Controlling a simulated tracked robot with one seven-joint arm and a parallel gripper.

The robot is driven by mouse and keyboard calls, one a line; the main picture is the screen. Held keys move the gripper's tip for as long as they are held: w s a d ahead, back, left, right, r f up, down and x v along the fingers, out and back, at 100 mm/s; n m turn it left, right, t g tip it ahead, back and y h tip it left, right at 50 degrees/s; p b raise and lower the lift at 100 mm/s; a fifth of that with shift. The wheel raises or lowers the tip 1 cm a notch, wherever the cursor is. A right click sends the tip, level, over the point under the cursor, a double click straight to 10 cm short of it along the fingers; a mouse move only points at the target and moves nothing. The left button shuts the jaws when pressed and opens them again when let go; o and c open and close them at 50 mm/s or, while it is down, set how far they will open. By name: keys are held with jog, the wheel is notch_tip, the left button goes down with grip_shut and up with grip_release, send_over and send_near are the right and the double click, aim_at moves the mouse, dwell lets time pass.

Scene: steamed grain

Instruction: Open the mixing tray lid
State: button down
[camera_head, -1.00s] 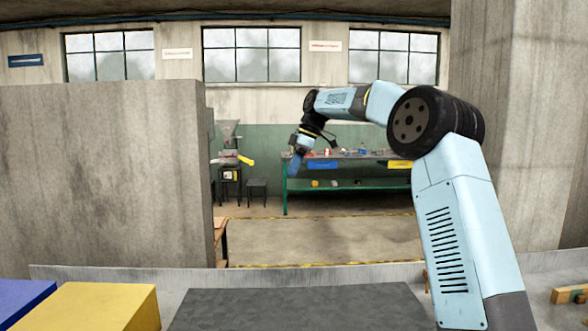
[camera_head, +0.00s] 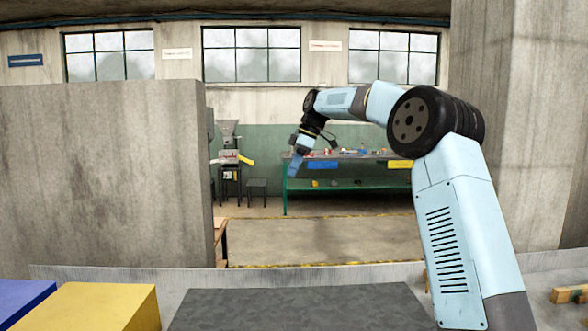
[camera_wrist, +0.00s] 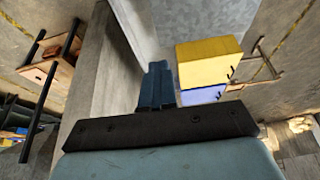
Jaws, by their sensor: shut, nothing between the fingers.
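I cannot make out a mixing tray or its lid in either view. My gripper (camera_head: 294,172) hangs from my raised arm in the middle of the head view, pointing down and a little left. It appears in front of the left end of the green workbench, with the true distance unclear. In the wrist view my gripper (camera_wrist: 157,68) shows two blue fingers pressed together, empty and touching nothing.
A concrete wall (camera_head: 100,170) blocks the left. A green workbench (camera_head: 350,180) with small items stands at the back, beside a hopper machine (camera_head: 228,145) and stool (camera_head: 257,188). A yellow box (camera_head: 105,305) and blue box (camera_head: 20,300) sit front left. Open floor (camera_head: 320,238) lies mid-view.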

jog(key=c, duration=1.1)
grip_release()
jog(key=shift+v, duration=6.85)
jog(key=shift+c, duration=0.5)
